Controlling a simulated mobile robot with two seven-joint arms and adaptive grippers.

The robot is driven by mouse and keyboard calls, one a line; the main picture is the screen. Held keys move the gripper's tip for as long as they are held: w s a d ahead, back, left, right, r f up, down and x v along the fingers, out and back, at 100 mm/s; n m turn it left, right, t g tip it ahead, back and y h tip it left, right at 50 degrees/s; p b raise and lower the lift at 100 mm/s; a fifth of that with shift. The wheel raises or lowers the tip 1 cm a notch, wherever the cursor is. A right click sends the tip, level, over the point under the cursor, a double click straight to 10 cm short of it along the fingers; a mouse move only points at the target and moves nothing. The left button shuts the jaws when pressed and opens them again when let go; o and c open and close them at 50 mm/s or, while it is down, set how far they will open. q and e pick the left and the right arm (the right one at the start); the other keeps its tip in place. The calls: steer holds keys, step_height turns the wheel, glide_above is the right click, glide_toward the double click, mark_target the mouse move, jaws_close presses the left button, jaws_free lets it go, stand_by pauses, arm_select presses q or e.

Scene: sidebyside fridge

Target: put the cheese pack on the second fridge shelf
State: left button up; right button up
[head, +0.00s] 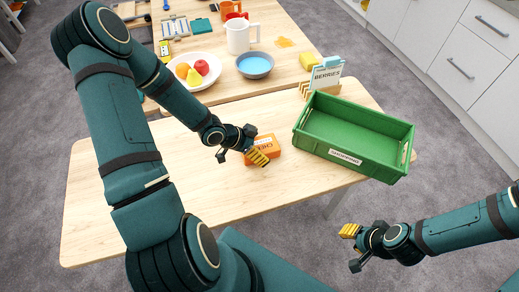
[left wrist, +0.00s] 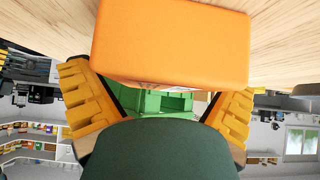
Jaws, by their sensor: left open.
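The orange cheese pack (head: 268,143) lies on the wooden table, left of the green crate, with a white label on its side. In the left wrist view the orange pack (left wrist: 172,42) fills the upper middle, close in front of the fingers. My left gripper (head: 240,158) is open at the near side of the pack, its yellow-padded fingers spread apart. I cannot tell whether they touch the pack. My right gripper (head: 351,248) is open and empty in front of the table, at the lower right. The fridge and its shelves are not in view.
The green crate (head: 345,163) with a label stands right of the pack. A berries sign (head: 326,74) is behind it. The table's left part is clear. White drawers (head: 470,55) stand at right.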

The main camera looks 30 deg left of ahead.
arm_select(q)
steer(key=c, duration=1.1)
steer(key=shift+r, duration=0.1)
steer(key=shift+c, duration=0.2)
